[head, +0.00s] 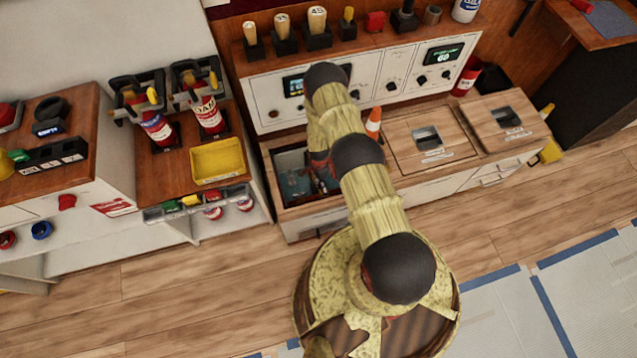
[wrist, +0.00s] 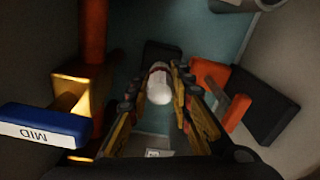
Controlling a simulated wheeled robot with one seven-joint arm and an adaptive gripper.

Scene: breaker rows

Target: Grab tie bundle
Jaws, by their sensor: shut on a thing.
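The tie bundle (wrist: 158,90) looks like a small white rounded piece with a dark red band at its far end, in the wrist view. My gripper (wrist: 160,80) has its two fingers on either side of it and is shut on it. In the head view my arm reaches down into the open compartment (head: 283,203) at the left end of the low wooden cabinet. My fingertips and the bundle cannot be made out there.
A blue piece marked MID (wrist: 45,124) and a yellow lit piece (wrist: 72,92) lie left of my fingers. Orange and black things (wrist: 265,105) lie to the right. Compartment walls stand close around. An orange cone (head: 374,122) stands on the cabinet beside my arm.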

